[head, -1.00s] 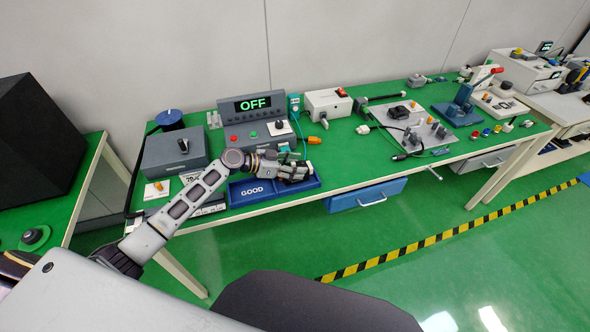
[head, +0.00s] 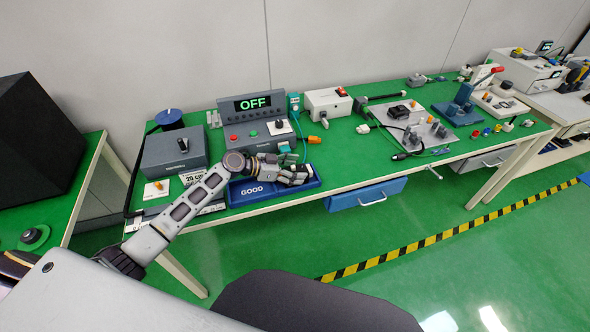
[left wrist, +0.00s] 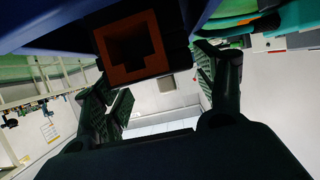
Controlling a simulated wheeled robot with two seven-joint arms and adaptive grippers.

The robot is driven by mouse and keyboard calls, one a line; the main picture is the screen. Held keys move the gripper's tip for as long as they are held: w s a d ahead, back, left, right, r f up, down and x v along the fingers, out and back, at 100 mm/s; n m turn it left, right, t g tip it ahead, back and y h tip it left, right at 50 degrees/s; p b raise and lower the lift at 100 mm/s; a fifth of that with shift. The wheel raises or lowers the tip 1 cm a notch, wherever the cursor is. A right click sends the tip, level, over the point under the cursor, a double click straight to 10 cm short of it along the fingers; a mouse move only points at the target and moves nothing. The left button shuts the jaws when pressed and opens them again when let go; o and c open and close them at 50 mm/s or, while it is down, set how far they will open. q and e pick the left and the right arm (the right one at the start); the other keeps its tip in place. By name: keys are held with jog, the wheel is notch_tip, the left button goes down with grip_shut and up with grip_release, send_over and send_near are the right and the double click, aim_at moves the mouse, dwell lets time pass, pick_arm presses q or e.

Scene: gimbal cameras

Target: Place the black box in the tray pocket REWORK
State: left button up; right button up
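The blue tray (head: 270,200) lies at the table's front edge, with GOOD legible on its left part. No REWORK label is legible. My left gripper (head: 303,176) is over the tray's right part, low and close to its rim. In the left wrist view the black box (left wrist: 176,50) shows an orange-brown face with a square notch. In the head view the hand hides the box. My right gripper is not in view.
Behind the tray stands a grey console (head: 255,118) reading OFF. A grey box with a knob (head: 175,150) is at left, and a white box with a red switch (head: 327,103) is behind. Green tabletop right of the tray (head: 345,150) is clear.

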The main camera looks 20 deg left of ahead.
pick_arm(q)
jog(key=shift+r, duration=0.1)
dwell(0.4)
jog(key=v, duration=1.2)
dwell(0.9)
